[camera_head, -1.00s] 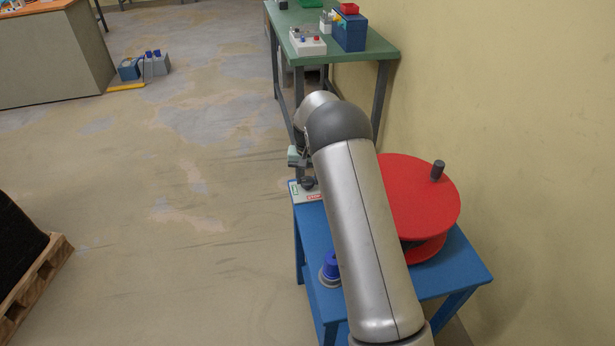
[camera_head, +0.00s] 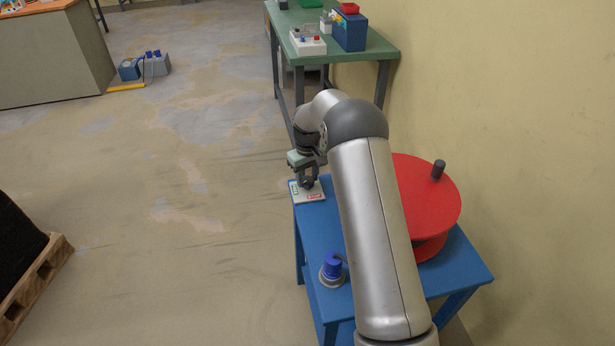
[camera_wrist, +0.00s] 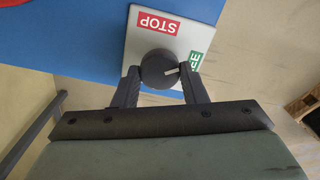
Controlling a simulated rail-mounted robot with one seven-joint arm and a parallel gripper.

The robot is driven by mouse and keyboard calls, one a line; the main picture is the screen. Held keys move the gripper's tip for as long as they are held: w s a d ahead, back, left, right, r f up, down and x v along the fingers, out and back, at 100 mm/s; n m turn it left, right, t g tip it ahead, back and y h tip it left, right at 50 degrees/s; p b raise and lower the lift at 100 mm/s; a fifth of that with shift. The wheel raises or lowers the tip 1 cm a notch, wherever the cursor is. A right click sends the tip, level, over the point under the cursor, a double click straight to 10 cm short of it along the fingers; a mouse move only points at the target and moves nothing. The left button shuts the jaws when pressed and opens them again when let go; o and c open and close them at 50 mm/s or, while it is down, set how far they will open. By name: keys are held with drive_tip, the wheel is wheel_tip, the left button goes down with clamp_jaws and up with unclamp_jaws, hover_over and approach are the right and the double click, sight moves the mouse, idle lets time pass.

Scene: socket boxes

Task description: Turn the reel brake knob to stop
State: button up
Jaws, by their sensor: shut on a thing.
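The black round brake knob (camera_wrist: 158,66) sits on a white plate (camera_wrist: 140,45) on the blue table. Its light pointer mark points right, toward the green label (camera_wrist: 195,61), which is partly hidden by a finger. A red STOP label (camera_wrist: 158,22) lies on the plate beyond the knob. My gripper (camera_wrist: 161,80) is shut on the knob, one finger on each side. In the head view my gripper (camera_head: 309,181) reaches down over the plate (camera_head: 312,195) at the table's far left corner, and the knob is mostly hidden there.
The red reel (camera_head: 428,205) with a dark handle (camera_head: 438,169) stands on the blue table (camera_head: 310,235), right of my arm. A blue socket plug (camera_head: 332,266) is near the left edge. A green bench (camera_head: 375,45) and the wall are beyond.

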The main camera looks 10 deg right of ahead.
sight(307, 179)
drive_tip(key=n, duration=0.5)
drive_tip(key=shift+n, duration=0.3)
drive_tip(key=n+p, duration=0.1)
drive_tip(key=n, duration=0.4)
drive_tip(key=shift+n, duration=0.4)
drive_tip(key=o, duration=1)
drive_tip(key=shift+c, duration=0.2)
wheel_tip(307, 179, up, 18)
drive_tip(key=shift+f+p, duration=0.25)
drive_tip(key=shift+p, duration=0.15)
drive_tip(key=shift+s+a, duration=0.1)
drive_tip(key=shift+s, duration=0.05)
